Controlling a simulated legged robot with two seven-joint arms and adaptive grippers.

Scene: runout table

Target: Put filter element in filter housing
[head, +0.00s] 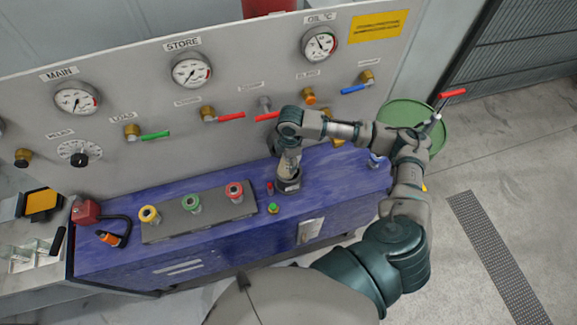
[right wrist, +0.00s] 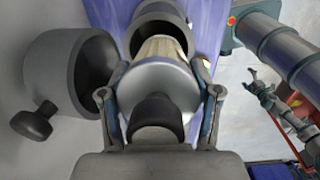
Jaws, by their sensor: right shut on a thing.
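My right gripper (right wrist: 160,105) is shut on the filter element (right wrist: 163,52), which has a silver cap, a black knob and a cream pleated body. Its far end is within the mouth of the dark cylindrical filter housing (right wrist: 140,18), with part of the pleats still showing outside. How deep it sits is hidden. In the head view my right gripper (head: 289,157) is above the housing (head: 288,184) on the blue bench. In the right wrist view my left gripper (right wrist: 255,82) looks small, open and empty, away from the bench.
A hollow grey cover (right wrist: 75,65) with a black knob is close left of the filter element. A panel with gauges and red-handled valves (head: 231,116) rises behind the blue bench (head: 335,180). A block with coloured rings (head: 210,221) lies left of the housing. A green drum (head: 405,112) stands right.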

